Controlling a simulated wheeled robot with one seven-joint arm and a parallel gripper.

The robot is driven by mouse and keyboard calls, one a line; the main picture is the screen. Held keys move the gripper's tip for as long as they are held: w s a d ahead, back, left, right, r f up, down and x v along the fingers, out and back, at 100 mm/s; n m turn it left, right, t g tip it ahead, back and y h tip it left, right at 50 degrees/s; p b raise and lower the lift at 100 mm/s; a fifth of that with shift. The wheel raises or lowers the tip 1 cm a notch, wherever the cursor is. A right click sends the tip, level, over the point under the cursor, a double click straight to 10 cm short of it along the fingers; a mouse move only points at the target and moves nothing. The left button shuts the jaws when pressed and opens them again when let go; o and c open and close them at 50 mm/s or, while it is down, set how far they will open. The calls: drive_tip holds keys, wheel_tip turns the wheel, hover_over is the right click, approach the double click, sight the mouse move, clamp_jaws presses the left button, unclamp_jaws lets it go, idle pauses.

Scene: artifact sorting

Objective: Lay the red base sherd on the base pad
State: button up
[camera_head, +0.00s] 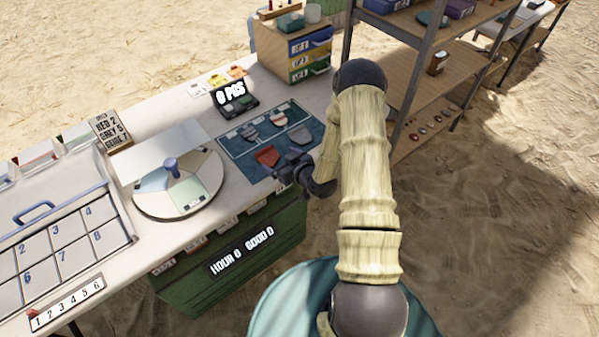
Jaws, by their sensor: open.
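My gripper (285,172) is open at the mat's front edge, just right of the red sherd. It looks empty, and its fingertips are small and dark, so I cannot tell whether they touch anything. My arm covers the area to the right of the mat. I cannot make out which area is the base pad.
A round turntable (150,199) with coloured sectors and a blue knob stands left of the mat. A numbered tray (22,253) is farther left. A black display (221,114) stands behind the mat, a drawer unit (283,52) at the back. Shelving (420,98) rises on the right.

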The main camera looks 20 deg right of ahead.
drive_tip(key=b+v, duration=0.1)
drive_tip(key=v, duration=0.9)
drive_tip(key=shift+s, duration=0.2)
drive_tip(key=s+a+r+m+g+h, duration=0.2)
drive_tip(key=s+a+r+g, duration=0.1)
drive_tip(key=s+r+g, duration=0.2)
drive_tip(key=s+a+r+m+g+h, duration=0.1)
drive_tip(key=s+a+r+g+h, duration=0.1)
drive_tip(key=s+r+g, duration=0.3)
drive_tip(key=s+a+r, duration=0.1)
drive_tip(key=s+r, duration=0.3)
drive_tip(key=r, duration=0.2)
drive_tip(key=shift+s+m, duration=0.3)
drive_tip(key=shift+m, duration=0.1)
